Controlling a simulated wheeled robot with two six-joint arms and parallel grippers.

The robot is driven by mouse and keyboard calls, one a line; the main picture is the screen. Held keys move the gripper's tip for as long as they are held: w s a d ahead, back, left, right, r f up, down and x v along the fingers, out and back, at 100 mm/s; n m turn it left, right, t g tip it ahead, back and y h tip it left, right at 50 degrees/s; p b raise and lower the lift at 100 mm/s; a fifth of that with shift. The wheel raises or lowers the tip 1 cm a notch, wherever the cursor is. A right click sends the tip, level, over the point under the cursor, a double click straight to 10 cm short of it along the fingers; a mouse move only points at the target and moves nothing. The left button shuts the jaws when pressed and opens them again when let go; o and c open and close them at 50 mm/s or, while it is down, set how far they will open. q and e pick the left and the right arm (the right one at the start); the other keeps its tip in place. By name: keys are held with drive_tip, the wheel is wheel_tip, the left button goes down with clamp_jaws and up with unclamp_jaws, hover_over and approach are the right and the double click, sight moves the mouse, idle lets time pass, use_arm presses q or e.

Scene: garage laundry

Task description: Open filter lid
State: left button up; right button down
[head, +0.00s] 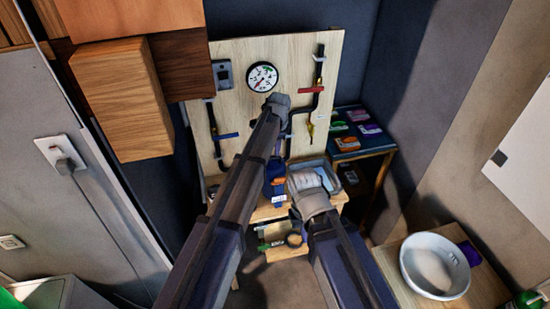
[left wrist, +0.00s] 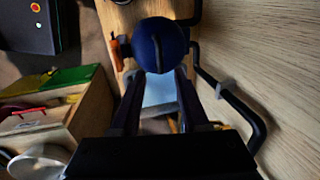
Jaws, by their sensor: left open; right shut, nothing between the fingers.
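The filter lid appears to be the dark blue round cap (left wrist: 160,44) in the left wrist view. It lies just beyond the tips of my left gripper (left wrist: 162,76), whose two fingers are apart with nothing clearly between them. I cannot tell if they touch the cap. In the head view my left gripper (head: 277,101) is in front of the board, below the gauge, and its arm hides part of the pipework. A dark blue filter body (head: 275,178) shows just right of that arm. My right gripper (head: 306,178) is lower, in front of the small bench, shut and empty; its fingers are hard to make out.
The wooden board (head: 235,55) carries a round gauge (head: 262,77), dark pipes, a red handle (head: 311,90) and a blue handle (head: 228,137). A small table (head: 378,147) with colored packets stands right. A white bowl (head: 435,265) sits front right. A wooden cabinet (head: 122,100) hangs left.

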sight(275, 158)
use_arm(q)
drive_tip(key=f+b, duration=0.2)
drive_tip(key=w+f+b, duration=0.1)
drive_tip(key=f+b, duration=0.1)
drive_tip(key=f, duration=0.1)
drive_tip(key=shift+a, duration=0.15)
drive_tip(key=shift+c, duration=0.4)
clamp_jaws()
idle(0.9)
